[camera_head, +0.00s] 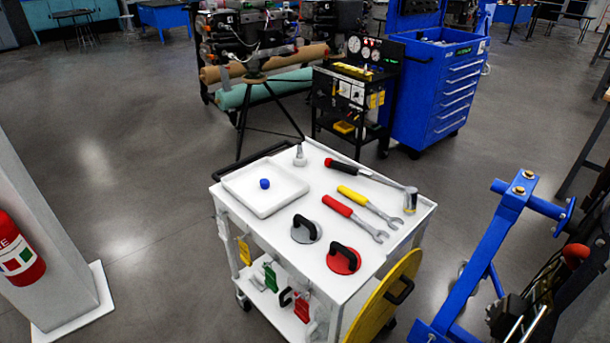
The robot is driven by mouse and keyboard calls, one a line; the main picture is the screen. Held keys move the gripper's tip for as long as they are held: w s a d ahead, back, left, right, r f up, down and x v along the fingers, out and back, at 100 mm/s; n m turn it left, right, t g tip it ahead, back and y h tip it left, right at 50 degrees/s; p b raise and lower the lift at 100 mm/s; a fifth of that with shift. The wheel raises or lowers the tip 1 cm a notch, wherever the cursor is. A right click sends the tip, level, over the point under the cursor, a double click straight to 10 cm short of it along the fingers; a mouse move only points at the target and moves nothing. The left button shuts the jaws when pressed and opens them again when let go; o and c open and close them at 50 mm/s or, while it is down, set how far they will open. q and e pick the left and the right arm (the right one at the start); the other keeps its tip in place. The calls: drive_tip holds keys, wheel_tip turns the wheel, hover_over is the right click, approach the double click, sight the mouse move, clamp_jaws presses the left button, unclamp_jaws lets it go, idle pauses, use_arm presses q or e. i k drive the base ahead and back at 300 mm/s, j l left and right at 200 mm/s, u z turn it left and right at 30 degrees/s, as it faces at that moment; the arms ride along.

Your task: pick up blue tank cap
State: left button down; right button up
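A small blue tank cap (265,184) sits in the white tray (284,206), near the tray's middle. The tray rests on the left part of the white cart's top (316,254). Neither of my grippers shows in the head view, and nothing touches the cap. The cap's underside is hidden.
On the cart lie a hammer (412,190), a yellow wrench (372,205), a red wrench (350,213), a grey suction cup (304,230), a red one (343,262) and a small grey bottle (299,156). A blue stand (498,227) is at right.

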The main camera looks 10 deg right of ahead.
sight(264, 183)
drive_tip(key=z, duration=3)
drive_tip(key=u, duration=3)
drive_tip(key=i+j+z, duration=0.25)
drive_tip(key=i+j, duration=0.2)
drive_tip(key=j, duration=0.2)
drive_tip(key=i+j+z, duration=0.15)
drive_tip(key=i+j, duration=0.1)
drive_tip(key=j, duration=0.05)
